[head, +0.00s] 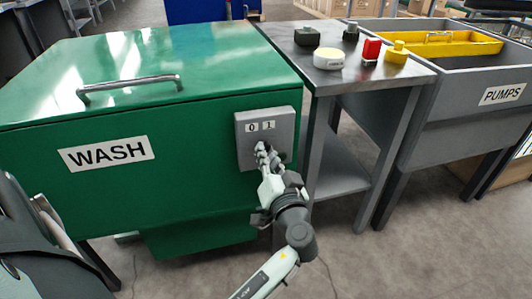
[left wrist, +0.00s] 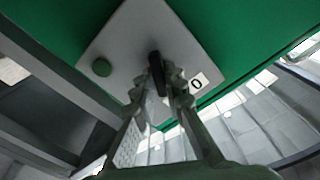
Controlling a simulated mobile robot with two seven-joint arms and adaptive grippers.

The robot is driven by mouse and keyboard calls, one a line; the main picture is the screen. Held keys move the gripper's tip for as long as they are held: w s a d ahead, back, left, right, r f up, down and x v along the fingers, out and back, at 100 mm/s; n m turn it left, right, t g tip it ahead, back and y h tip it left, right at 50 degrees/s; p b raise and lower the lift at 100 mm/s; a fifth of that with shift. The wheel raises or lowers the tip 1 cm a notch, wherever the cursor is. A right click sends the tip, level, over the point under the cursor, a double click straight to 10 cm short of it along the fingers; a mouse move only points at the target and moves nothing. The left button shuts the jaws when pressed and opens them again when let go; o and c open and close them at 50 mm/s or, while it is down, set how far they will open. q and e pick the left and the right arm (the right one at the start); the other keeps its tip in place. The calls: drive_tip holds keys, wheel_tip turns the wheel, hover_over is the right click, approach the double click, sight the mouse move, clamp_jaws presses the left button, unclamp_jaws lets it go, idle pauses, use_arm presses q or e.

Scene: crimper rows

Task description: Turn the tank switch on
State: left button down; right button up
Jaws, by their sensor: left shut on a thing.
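The green tank (head: 60,205) marked WASH stands at the left with its lid down. A grey switch panel (head: 284,119) with the labels 0 and 1 is on its front, near the right edge. My left gripper (head: 264,152) is at the panel, below the labels. In the left wrist view, its fingers (left wrist: 168,85) are shut on a black switch knob (left wrist: 154,58). Part of the knob is hidden between the fingers, and I cannot tell which label it points to. A round green button (left wrist: 102,67) sits beside the knob on the panel. My right gripper is not in view.
A metal table (head: 330,80) right of the tank holds a white-yellow round part (head: 328,58), a red block (head: 371,49), a yellow part (head: 396,52) and dark parts. A grey PUMPS sink (head: 460,130) with a yellow tray (head: 450,44) stands beyond it.

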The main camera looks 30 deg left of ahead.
use_arm(q)
drive_tip(key=c, duration=1.6)
unclamp_jaws()
